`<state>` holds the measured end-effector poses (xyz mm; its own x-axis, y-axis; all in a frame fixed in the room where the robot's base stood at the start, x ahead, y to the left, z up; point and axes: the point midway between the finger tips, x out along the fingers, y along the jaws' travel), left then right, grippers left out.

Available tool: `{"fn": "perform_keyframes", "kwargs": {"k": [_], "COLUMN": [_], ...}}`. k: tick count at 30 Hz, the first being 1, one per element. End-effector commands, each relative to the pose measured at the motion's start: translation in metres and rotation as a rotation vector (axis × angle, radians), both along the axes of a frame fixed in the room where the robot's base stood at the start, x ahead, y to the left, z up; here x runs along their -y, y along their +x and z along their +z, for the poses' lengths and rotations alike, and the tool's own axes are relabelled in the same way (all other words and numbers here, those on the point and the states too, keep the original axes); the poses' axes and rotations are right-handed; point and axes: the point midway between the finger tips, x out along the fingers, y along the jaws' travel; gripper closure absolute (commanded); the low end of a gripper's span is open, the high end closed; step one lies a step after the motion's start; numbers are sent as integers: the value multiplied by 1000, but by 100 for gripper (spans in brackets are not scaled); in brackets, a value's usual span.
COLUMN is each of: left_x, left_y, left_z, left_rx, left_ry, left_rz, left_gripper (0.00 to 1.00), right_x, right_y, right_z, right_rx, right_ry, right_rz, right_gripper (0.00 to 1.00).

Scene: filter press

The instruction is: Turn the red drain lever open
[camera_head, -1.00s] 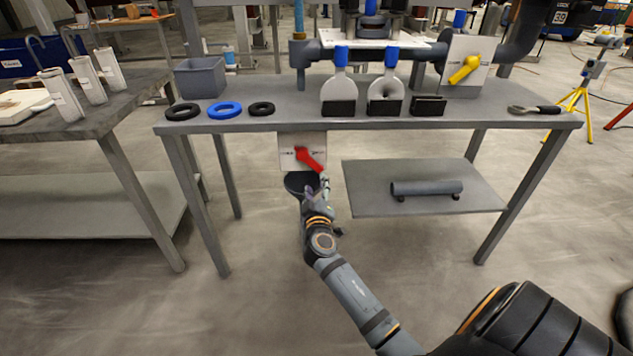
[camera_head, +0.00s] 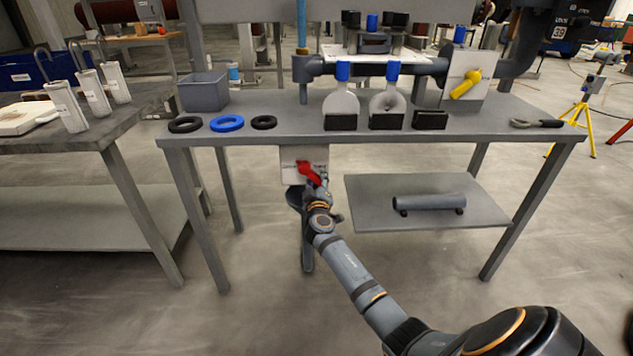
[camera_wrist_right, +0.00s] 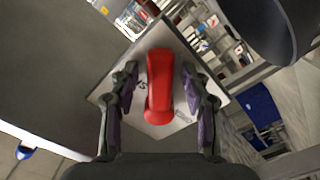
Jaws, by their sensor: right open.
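The red drain lever (camera_head: 309,173) is on a pale label plate (camera_head: 292,158) below the front edge of the workbench. In the head view it slants down to the right, and its lower end is close to my right gripper (camera_head: 318,192). In the right wrist view the lever (camera_wrist_right: 160,86) lies between the two spread fingers of my right gripper (camera_wrist_right: 160,100), with a gap on each side. That gripper is open. A dark round bowl (camera_wrist_right: 262,28) shows at the upper right there. My left gripper is not in view.
The workbench top (camera_head: 290,125) is above the lever, carrying rings, blue-topped plates and a grey bin (camera_head: 203,92). A lower shelf (camera_head: 425,215) with a grey cylinder stands to the right. A side table (camera_head: 60,165) is at left.

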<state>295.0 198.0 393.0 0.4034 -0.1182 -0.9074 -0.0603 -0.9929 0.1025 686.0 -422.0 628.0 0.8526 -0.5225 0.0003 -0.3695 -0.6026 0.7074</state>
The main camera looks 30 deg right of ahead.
Motion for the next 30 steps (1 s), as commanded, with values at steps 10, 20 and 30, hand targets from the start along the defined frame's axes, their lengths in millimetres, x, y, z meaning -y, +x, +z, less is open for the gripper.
{"fn": "perform_keyframes", "kwargs": {"k": [10,20,30], "left_x": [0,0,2], "left_y": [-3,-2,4], "left_z": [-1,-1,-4], "left_rx": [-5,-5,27], "left_ry": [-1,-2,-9], "left_rz": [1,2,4], "left_gripper": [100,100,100], "right_x": [0,0,-1], "right_y": [0,0,0], "right_z": [0,0,-3], "right_rx": [0,0,14], "right_ry": [0,1,23], "right_rz": [0,1,1], "right_gripper": [98,100,100]}}
